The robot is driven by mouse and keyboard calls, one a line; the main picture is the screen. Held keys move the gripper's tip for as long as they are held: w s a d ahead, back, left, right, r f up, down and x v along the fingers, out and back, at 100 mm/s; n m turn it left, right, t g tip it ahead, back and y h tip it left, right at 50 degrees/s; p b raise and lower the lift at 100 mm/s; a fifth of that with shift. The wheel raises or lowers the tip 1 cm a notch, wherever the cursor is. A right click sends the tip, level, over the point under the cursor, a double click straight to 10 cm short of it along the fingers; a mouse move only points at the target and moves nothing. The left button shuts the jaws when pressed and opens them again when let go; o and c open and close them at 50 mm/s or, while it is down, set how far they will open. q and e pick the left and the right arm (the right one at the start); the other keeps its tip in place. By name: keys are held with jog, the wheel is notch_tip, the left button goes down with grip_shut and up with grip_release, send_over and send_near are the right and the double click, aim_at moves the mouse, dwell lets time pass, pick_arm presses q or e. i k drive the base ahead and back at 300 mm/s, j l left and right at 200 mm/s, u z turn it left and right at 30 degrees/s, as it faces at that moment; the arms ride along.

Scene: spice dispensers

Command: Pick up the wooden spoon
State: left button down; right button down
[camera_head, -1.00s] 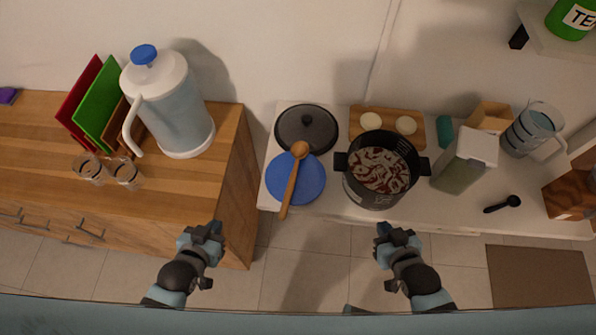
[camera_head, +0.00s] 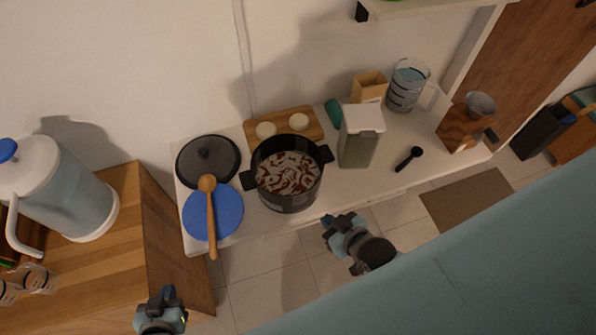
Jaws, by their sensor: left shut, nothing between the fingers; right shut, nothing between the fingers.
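The wooden spoon (camera_head: 211,215) lies across the blue plate (camera_head: 227,212) on the white counter, its bowl at the plate's back edge near the black lid and its handle reaching past the counter's front edge. My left gripper (camera_head: 161,296) is shut and empty, in front of the wooden cabinet, below and left of the spoon handle. My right gripper (camera_head: 338,219) is shut and empty, in front of the counter, to the right of the spoon and below the pot. Neither gripper touches the spoon.
A black pot (camera_head: 290,196) with food stands right of the plate. A black lid (camera_head: 207,161) lies behind it. A cutting board (camera_head: 310,117), a green-filled container (camera_head: 358,150), a black scoop (camera_head: 408,158) and a glass pitcher (camera_head: 406,86) are further right. A large jug (camera_head: 75,200) stands on the cabinet.

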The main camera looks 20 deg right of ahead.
aim_at(207, 184)
jog(key=l+z, duration=0.2)
jog(key=l, duration=0.4)
jog(key=j+u, duration=0.5)
jog(key=k+u, duration=0.25)
jog(key=u, duration=0.4)
jog(key=k+j, duration=0.05)
jog(key=j, duration=0.05)
